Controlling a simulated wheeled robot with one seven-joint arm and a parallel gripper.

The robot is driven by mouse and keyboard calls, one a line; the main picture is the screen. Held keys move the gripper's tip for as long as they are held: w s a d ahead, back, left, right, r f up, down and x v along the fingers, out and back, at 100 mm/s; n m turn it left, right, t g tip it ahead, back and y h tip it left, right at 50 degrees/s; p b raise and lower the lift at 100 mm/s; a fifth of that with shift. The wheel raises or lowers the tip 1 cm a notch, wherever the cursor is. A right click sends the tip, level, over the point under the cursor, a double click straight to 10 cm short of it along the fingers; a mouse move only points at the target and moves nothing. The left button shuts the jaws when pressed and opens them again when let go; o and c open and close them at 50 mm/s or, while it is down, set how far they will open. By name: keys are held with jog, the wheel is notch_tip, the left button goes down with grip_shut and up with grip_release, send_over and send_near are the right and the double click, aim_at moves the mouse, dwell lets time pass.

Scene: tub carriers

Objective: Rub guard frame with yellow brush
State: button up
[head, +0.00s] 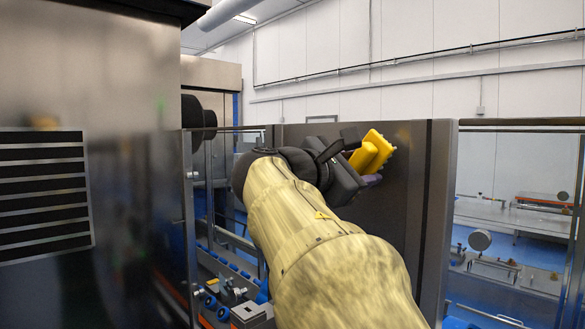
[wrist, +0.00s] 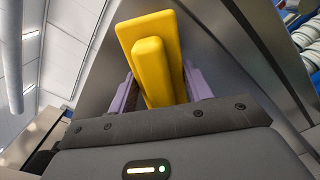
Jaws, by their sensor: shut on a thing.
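The yellow brush (head: 372,152) is held in my gripper (head: 352,166), in front of the guard frame's dark grey panel. In the wrist view the brush (wrist: 152,62) stands between the two purple fingers of my gripper (wrist: 160,92), which are shut on its handle block. The brush's broad yellow back lies beyond the handle. Its bristle side faces away and is mostly hidden. The guard frame (head: 440,200) has a dark panel with a metal upright at its right edge. In the wrist view the frame (wrist: 225,45) is close behind the brush. I cannot tell whether they touch.
A large metal cabinet (head: 90,90) with a slotted vent fills the left. A conveyor with blue rollers (head: 235,262) runs low behind my arm. Glass panels flank the dark panel. Benches with equipment (head: 510,215) stand beyond at right.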

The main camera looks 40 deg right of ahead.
jog(key=shift+s+a, duration=0.1)
jog(key=shift+a, duration=1.6)
jog(key=shift+a, duration=0.15)
jog(key=a, duration=0.2)
jog(key=shift+s+a+b, duration=0.15)
jog(key=shift+a+b, duration=0.15)
jog(key=shift+a, duration=0.1)
